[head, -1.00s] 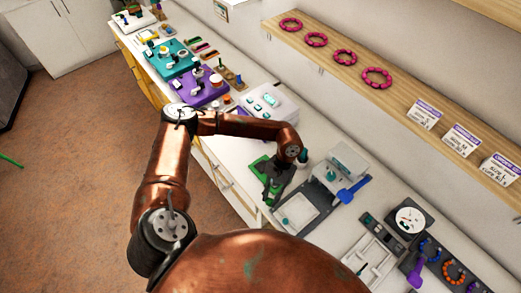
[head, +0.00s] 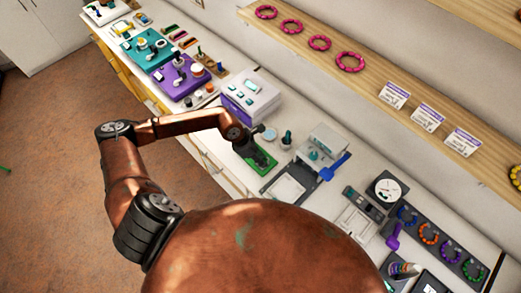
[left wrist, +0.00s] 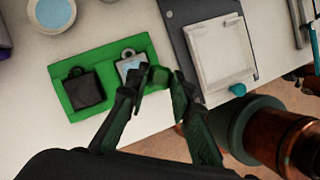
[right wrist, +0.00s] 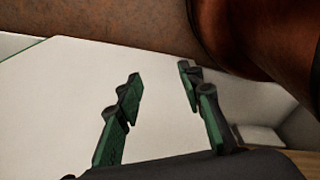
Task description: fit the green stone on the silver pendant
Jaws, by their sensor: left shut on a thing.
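The silver pendant (left wrist: 130,66) lies on the green board (left wrist: 66,98), with a ring at its top and a pale blue-grey face. A dark pendant (left wrist: 85,91) lies left of it on the same board. My left gripper (left wrist: 156,84) is shut on the green stone (left wrist: 160,76), close beside the pendant's right edge; the fingers partly cover both, and I cannot tell whether they touch. In the head view my left gripper (head: 244,148) is over the green board (head: 264,163). My right gripper (right wrist: 160,88) is open and empty above a white surface.
A grey tray with a white pad (left wrist: 222,50) lies right of the board.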

